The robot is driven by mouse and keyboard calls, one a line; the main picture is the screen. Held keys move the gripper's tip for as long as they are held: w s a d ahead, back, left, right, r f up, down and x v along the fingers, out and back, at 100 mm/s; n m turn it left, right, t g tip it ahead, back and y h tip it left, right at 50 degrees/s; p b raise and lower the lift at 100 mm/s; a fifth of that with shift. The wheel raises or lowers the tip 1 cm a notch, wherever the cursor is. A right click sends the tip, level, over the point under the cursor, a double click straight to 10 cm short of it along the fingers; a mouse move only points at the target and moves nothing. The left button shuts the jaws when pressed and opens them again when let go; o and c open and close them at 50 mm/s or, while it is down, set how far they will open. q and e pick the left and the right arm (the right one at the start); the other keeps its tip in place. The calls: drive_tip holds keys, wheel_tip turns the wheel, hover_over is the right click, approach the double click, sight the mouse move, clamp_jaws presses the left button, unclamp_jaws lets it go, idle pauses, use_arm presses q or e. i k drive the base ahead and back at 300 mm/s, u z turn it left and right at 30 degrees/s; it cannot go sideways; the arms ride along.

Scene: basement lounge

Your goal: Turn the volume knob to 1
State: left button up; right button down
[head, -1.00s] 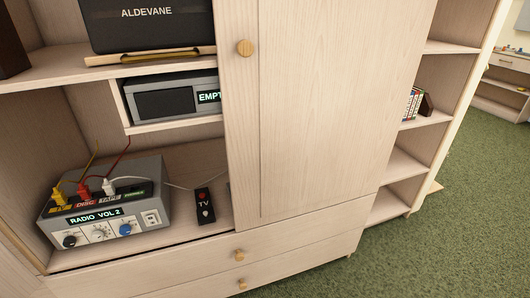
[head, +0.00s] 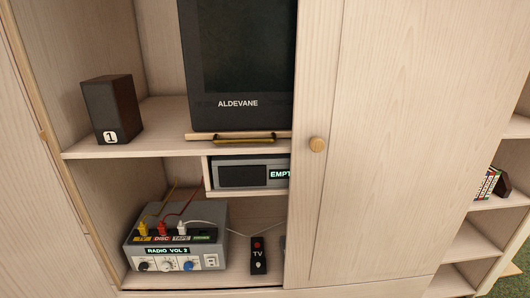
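The grey radio box (head: 134,255) sits on the lower shelf of the cabinet, at the lower left of the head view. Its lit display (head: 167,250) appears to read RADIO VOL 2, though the digit is small. Below it are a black knob (head: 145,266), a pale knob with a dial scale (head: 167,266) and a blue knob (head: 189,265). I cannot make out which knob is labelled volume. Yellow, red and white plugs (head: 182,229) stand in its top, by labels TV, DISC and TAPE. Neither of my grippers is in view.
A TV remote (head: 258,256) stands right of the box. Above are a slot unit marked EMPTY (head: 243,175), an ALDEVANE television (head: 238,116) and a dark speaker marked 1 (head: 112,108). A closed door panel with a round knob (head: 317,144) covers the cabinet's right part.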

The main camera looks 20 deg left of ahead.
sight(166, 267)
drive_tip(key=z, duration=0.4)
drive_tip(key=k, duration=0.4)
drive_tip(key=u, duration=0.4)
